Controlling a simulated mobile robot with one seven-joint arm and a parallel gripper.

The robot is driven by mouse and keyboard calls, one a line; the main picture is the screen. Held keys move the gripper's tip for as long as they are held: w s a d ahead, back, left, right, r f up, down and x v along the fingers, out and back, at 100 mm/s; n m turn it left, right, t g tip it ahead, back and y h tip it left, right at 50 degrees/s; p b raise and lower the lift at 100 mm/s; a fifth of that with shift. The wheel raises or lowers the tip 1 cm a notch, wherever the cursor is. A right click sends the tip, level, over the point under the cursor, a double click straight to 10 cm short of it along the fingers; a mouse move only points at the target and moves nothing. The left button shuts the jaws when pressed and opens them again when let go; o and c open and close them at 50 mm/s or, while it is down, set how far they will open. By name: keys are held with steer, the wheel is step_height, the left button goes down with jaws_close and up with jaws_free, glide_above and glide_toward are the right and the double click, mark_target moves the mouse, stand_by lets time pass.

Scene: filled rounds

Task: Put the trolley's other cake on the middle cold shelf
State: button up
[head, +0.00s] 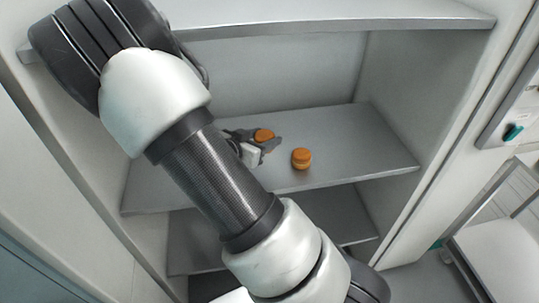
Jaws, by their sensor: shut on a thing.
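My gripper (263,143) is inside the cold cabinet, over the middle shelf (362,148). It is shut on a small round orange-brown cake (264,135). Only the top of this cake shows between the fingers. I cannot tell whether its underside touches the shelf. A second small round orange-brown cake (301,159) stands upright on the same shelf, just right of my gripper and apart from it. My arm crosses the view and hides the left part of the shelf.
An upper shelf (400,15) spans above, and a lower shelf (345,217) lies below. The cabinet's right wall (400,85) bounds the space. The right part of the middle shelf is clear. A trolley (500,245) stands outside at the lower right.

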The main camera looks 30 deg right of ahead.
step_height(320, 180, down, 9)
steer(key=shift+f+b, duration=0.1)
steer(key=shift+b, duration=0.4)
steer(key=shift+f, duration=0.1)
steer(key=o, duration=0.7)
